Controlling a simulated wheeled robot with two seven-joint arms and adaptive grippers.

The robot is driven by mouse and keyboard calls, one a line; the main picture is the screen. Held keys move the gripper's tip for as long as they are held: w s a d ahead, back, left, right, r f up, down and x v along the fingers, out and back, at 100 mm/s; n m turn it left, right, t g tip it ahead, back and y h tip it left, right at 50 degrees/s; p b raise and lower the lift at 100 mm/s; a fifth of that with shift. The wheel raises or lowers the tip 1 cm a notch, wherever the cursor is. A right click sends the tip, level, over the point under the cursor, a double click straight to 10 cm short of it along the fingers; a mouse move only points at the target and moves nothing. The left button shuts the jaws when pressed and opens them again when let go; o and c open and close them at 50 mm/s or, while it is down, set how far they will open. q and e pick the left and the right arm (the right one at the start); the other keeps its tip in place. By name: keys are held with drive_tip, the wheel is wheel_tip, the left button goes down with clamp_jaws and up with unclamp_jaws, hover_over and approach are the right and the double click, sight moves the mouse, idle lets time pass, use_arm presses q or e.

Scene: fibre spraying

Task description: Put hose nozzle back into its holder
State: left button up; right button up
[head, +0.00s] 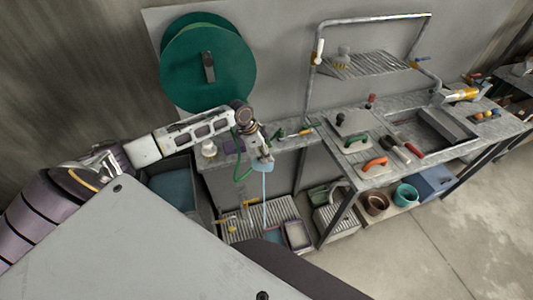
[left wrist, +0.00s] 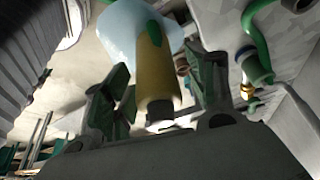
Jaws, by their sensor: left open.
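My left gripper (head: 262,158) is at the end of the arm above the gap left of the workbench. The left wrist view shows its two green-padded fingers (left wrist: 158,97) spread apart. The yellow nozzle (left wrist: 156,72), with a green stripe, lies between them, and gaps show on both sides. A pale blue shape (left wrist: 120,24) is behind the nozzle's far end. In the head view a pale blue piece (head: 262,164) shows below the gripper, with a thin blue line (head: 265,200) running down. I cannot make out the holder clearly. My right gripper is not in view.
A green hose reel (head: 207,64) hangs on the back wall, and a green hose (head: 241,172) loops beside my gripper. The metal workbench (head: 440,170) holds trowels and a rack. A slatted grate (head: 250,222) with a tray (head: 297,236) lies low below the gripper.

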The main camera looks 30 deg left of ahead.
use_arm(q)
drive_tip(key=v, duration=1)
drive_tip(key=shift+a+r, duration=0.15)
drive_tip(key=shift+r, duration=0.2)
drive_tip(key=shift+s, duration=0.1)
idle(0.7)
